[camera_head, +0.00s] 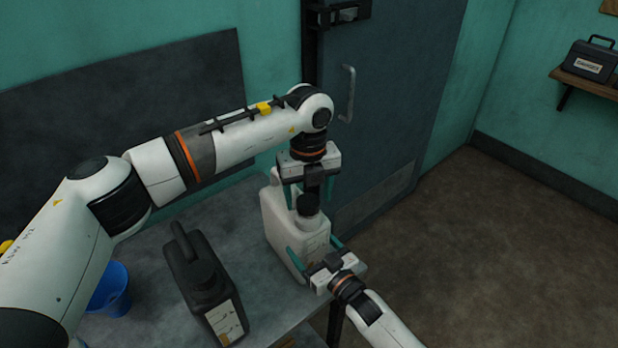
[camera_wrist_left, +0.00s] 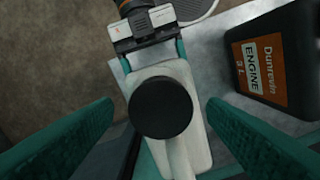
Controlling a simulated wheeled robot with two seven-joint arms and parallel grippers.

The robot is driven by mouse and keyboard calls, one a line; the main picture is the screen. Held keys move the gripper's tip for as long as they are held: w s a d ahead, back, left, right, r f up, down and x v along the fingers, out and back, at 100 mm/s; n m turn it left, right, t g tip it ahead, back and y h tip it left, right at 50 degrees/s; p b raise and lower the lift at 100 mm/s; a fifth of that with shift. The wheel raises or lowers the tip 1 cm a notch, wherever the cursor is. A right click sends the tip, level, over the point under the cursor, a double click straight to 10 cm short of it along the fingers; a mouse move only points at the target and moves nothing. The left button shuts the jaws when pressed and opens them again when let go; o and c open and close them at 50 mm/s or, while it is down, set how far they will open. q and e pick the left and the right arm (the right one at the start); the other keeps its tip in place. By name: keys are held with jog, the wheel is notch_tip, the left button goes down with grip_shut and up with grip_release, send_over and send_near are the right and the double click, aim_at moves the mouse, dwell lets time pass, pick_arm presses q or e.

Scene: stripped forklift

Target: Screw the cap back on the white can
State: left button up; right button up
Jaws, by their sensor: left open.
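The white can (camera_head: 283,232) stands upright on the grey table near its right edge. The black cap (camera_head: 308,204) sits at the can's mouth; how tightly it is seated cannot be told. In the left wrist view the round cap (camera_wrist_left: 162,107) lies between my open fingers, with a gap on each side. My left gripper (camera_head: 309,196) points down from above, its teal fingers either side of the cap. My right gripper (camera_head: 316,251) comes in from the front right, with a teal finger against each side of the can's lower body. It also shows in the left wrist view (camera_wrist_left: 150,55).
A black engine-oil canister (camera_head: 205,280) stands on the table (camera_head: 160,305) left of the white can; it also shows in the wrist view (camera_wrist_left: 278,65). A blue bucket (camera_head: 111,288) is further left. A dark door (camera_head: 390,110) is behind. Open floor lies right.

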pick_arm(q)
jog(key=shift+f, duration=0.6)
